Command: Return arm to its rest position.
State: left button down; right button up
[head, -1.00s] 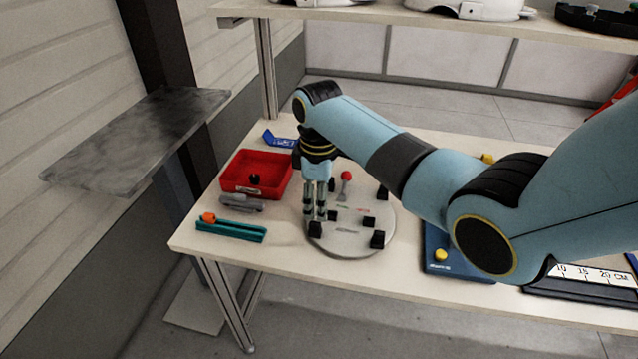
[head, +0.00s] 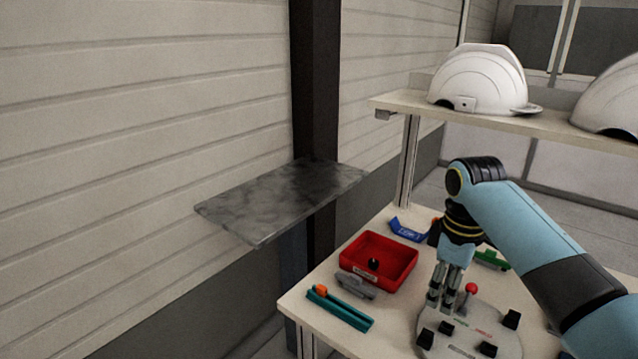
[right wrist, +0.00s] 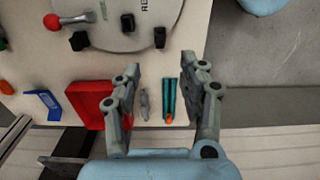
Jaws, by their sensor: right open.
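My right arm (head: 540,240) reaches in from the right in the head view. Its gripper (head: 441,300) points down above the left edge of the round grey plate (head: 462,345). In the right wrist view the right gripper (right wrist: 160,95) has its fingers wide apart with nothing between them touching. The grey clamp-like tool (right wrist: 144,104) and the teal tool with an orange end (right wrist: 169,100) show between the fingers, on the table below. My left gripper is not in view.
A red tray (head: 385,270) holding a small black knob stands left of the gripper. A blue part (head: 408,230) lies behind it. A shelf (head: 540,125) with white helmet shells (head: 478,80) is above. A grey slab (head: 285,200) juts out at left.

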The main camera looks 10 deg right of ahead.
jog(key=s+a+f+m+t, duration=0.2)
jog(key=s+m, duration=0.1)
jog(key=s, duration=0.9)
jog(key=s+a+r+m+t, duration=0.1)
jog(key=s+r+m, duration=0.1)
jog(key=s+r, duration=0.35)
jog(key=s+a+r+m+t, duration=0.1)
jog(key=s+r+m, duration=0.1)
jog(key=s, duration=0.6)
notch_tip(320, 180, down, 34)
jog(key=s+d+r+g+b, duration=0.1)
jog(key=d+g+b, duration=0.15)
jog(key=b, duration=0.65)
jog(key=s+f+b, duration=0.3)
jog(key=s+f, duration=0.6)
jog(key=f, duration=0.3)
jog(key=s+d+f+b, duration=0.1)
jog(key=s+f+b, duration=0.3)
jog(key=s+f, duration=0.6)
notch_tip(320, 180, down, 4)
jog(key=shift+s+r+m+h, duration=0.2)
jog(key=shift+s+m+h, duration=0.05)
jog(key=shift+m+h, duration=0.15)
jog(key=shift+g, duration=0.35)
